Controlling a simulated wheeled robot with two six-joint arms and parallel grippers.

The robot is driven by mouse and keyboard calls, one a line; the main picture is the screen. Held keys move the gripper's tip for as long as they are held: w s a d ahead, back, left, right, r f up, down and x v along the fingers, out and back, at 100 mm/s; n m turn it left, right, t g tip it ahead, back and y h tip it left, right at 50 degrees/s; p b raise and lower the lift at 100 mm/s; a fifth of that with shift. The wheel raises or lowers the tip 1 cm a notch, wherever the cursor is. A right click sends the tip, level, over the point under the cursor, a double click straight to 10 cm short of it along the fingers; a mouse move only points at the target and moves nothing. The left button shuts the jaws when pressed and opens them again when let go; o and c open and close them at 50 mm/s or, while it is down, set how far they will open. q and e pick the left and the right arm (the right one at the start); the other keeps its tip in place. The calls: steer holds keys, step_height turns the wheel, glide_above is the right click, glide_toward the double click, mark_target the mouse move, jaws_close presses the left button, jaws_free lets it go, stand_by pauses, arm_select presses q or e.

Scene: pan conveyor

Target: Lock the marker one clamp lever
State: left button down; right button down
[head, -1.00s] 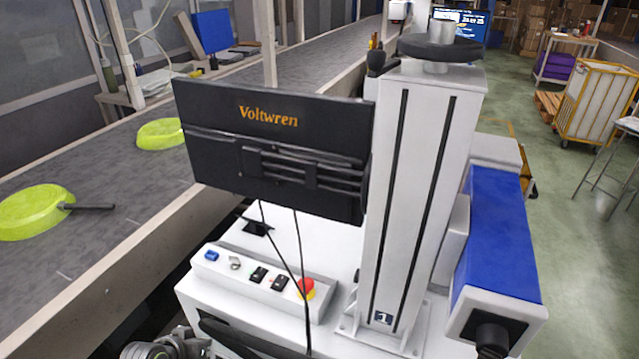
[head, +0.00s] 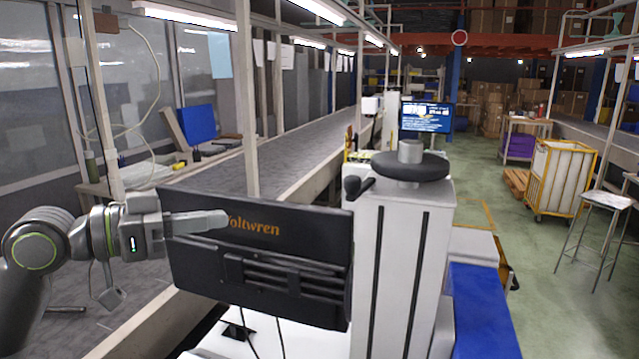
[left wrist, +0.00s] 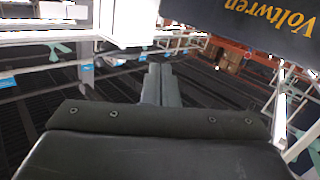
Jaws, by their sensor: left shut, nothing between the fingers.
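The marker, a black box lettered "Voltwren" (head: 260,285), hangs on a white column (head: 392,270). A small black lever with a round knob (head: 354,187) sticks out at the column's upper left, beside a black handwheel (head: 408,168); it looks like the clamp lever, though I see no label on it. My left gripper (head: 222,220) is shut and empty, pointing right in front of the box's upper left part in the head view, well left of the lever. In the left wrist view, its closed fingers (left wrist: 160,82) point away, with the lettered box (left wrist: 270,25) at upper right. My right gripper is not in view.
The grey conveyor (head: 225,170) runs behind the marker to the far end. A thin white post (head: 248,120) rises behind the box. A blue housing (head: 480,310) sits right of the column. Open green floor lies to the right, with a yellow-framed cart (head: 565,180) and a stool.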

arm_select(q)
steer(key=s+d+r+m+g+h, duration=0.1)
steer(key=s+d+r+m+g, duration=0.2)
steer(key=s+r, duration=0.5)
steer(key=p, duration=0.5)
glide_toward(345, 182)
steer(key=shift+m, duration=0.3)
steer(key=x, duration=0.5)
steer(key=shift+a+f, duration=0.1)
steer(key=shift+p+x, duration=0.3)
steer(key=shift+x, duration=0.75)
steer(key=shift+s+d+b, duration=0.6)
steer(key=shift+d+b, duration=0.05)
steer(key=shift+b, duration=0.45)
